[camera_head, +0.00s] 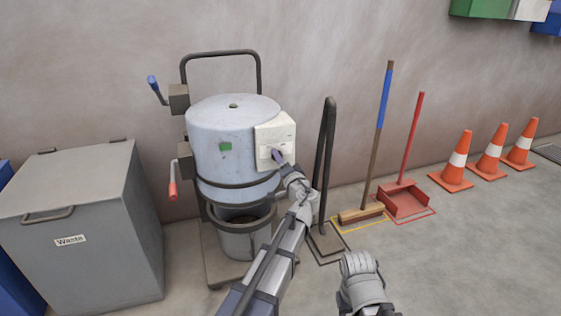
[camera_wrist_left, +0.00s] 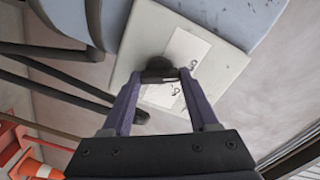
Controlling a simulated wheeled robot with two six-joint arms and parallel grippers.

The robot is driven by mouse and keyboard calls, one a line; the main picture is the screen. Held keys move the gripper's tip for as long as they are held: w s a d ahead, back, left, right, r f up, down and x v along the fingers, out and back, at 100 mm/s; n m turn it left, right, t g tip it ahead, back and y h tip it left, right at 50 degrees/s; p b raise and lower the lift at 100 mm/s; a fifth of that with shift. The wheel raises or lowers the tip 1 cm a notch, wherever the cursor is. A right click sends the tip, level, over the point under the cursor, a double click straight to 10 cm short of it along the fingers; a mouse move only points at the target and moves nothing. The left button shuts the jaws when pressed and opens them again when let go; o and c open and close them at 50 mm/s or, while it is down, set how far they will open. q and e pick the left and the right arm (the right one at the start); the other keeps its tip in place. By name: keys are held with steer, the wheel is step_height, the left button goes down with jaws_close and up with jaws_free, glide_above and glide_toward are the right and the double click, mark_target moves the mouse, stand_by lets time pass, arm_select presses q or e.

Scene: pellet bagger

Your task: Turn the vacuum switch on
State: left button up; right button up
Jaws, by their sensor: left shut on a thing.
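The vacuum switch (camera_wrist_left: 158,67) shows in the left wrist view as a small dark knob on a pale plate with marks beside it. The plate sits on the cream panel (camera_head: 288,134) on the right side of the grey-blue vacuum drum (camera_head: 212,160). My left gripper (camera_head: 276,155) reaches up to this panel. In the left wrist view its purple fingers (camera_wrist_left: 160,76) are closed in on the knob from both sides. The fingers hide the switch in the head view, and I cannot tell its setting.
A grey waste bin (camera_head: 90,262) stands left of the vacuum. A black upright handle (camera_head: 325,150), a broom (camera_head: 378,135) and a red dustpan (camera_head: 404,202) stand on the right. Several orange cones (camera_head: 457,165) line the wall. The floor at front right is open.

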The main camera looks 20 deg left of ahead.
arm_select(q)
steer(key=c, duration=0.5)
steer(key=m, duration=1.1)
steer(key=shift+f+m, duration=0.1)
steer(key=shift+m, duration=0.5)
steer(key=o, duration=1.4)
steer(key=shift+c, duration=0.2)
